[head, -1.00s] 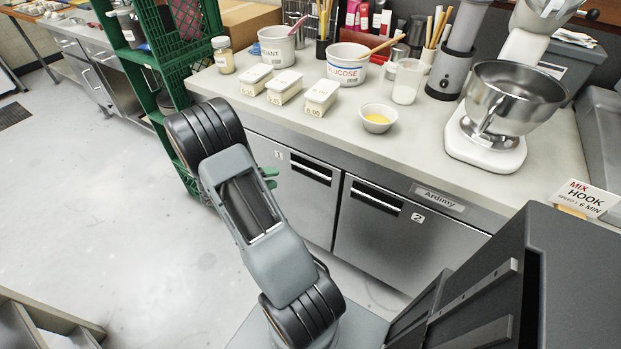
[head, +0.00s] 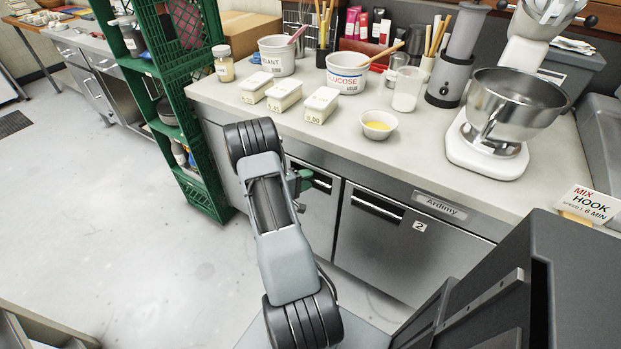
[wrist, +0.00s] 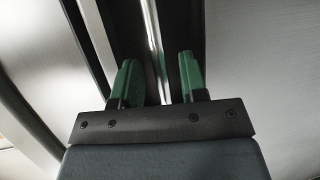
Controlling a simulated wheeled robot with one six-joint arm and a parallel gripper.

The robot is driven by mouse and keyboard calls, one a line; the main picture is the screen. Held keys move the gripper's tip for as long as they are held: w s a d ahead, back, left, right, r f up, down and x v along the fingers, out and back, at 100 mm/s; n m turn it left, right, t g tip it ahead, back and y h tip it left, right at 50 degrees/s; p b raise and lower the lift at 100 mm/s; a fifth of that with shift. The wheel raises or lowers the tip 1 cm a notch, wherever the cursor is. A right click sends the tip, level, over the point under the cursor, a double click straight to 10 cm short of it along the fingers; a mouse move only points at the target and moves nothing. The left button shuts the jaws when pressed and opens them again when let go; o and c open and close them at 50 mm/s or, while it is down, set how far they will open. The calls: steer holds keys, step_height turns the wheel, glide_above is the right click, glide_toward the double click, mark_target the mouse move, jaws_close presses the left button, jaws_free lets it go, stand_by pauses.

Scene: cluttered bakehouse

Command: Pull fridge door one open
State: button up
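Fridge door one (head: 319,218) is the grey steel door left of the door marked 2, under the counter. It looks closed, and my arm hides its left part. Its dark handle slot (head: 322,183) is near the top edge. My gripper (head: 301,182) is at the left end of this slot in the head view, with green fingertips partly hidden behind my wrist. In the wrist view my gripper (wrist: 158,82) is open, its fingers apart on either side of a bright metal strip (wrist: 153,40) in a dark recess. I cannot tell whether either finger touches the strip.
Fridge door two (head: 395,250) is closed at the right. A green crate stack (head: 205,190) stands left of the fridge. The counter (head: 350,150) above holds tubs, a bowl and a mixer (head: 487,155). The floor (head: 120,220) at left is clear.

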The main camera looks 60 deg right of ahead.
steer(key=shift+x, duration=1)
jaws_close()
